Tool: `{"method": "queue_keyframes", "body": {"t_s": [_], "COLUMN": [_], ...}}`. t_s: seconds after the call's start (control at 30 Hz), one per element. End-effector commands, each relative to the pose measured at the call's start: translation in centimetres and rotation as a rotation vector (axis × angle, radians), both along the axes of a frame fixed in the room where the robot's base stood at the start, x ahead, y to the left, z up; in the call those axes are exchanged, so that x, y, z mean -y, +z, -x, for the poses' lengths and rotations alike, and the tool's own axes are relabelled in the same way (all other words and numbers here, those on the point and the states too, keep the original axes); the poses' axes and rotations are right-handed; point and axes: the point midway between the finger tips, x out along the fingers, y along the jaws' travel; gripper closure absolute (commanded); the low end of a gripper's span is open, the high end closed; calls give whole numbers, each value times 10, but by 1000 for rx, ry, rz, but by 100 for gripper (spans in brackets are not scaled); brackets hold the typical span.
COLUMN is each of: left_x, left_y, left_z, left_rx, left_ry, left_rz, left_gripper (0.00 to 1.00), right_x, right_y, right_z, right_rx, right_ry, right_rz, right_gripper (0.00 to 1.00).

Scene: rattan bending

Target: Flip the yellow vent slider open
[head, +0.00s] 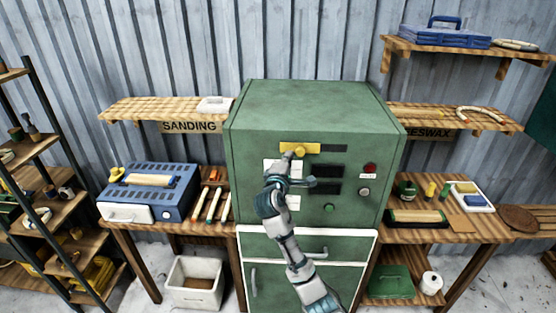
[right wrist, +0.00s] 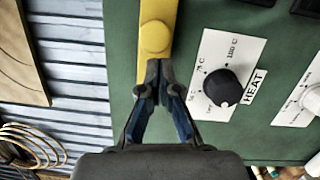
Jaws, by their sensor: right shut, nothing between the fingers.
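The yellow vent slider (head: 299,149) sits at the left part of a dark slot near the top of the green cabinet's front (head: 240,166). In the right wrist view the slider (right wrist: 157,15) is a yellow strip with a round knob (right wrist: 155,37). My right gripper (head: 287,162) is just below the slider in the head view. In the wrist view its shut fingertips (right wrist: 158,66) are at the knob's edge, with nothing between them. I cannot tell whether they touch it. My left gripper is not in view.
A black heat dial (right wrist: 222,88) on a white plate is close beside the fingers. A red button (head: 370,169) and green button (head: 329,208) are on the cabinet front. Wooden benches with a blue box (head: 150,190) and tools (head: 213,204) flank the cabinet.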

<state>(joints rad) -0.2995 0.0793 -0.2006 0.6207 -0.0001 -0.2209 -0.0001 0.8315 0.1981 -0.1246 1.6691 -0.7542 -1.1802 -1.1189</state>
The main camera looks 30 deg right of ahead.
Motion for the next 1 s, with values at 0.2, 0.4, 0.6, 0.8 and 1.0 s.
{"method": "queue_keyframes", "body": {"t_s": [0.2, 0.4, 0.6, 0.8, 1.0], "left_x": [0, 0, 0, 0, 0], "left_y": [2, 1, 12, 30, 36], "left_z": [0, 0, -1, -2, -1], "left_rx": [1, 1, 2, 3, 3], "left_ry": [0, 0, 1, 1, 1], "left_rz": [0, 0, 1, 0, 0], "left_gripper": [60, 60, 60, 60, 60], "right_x": [5, 5, 24, 66, 86], "right_y": [1, 0, 2, 4, 2], "right_z": [3, 3, 14, 40, 53], "right_rx": [0, -1, -3, -2, 0], "right_ry": [2, 1, -3, -4, 0], "right_rz": [0, 1, 0, 2, 1], "right_gripper": [100, 100, 100, 100, 100]}}
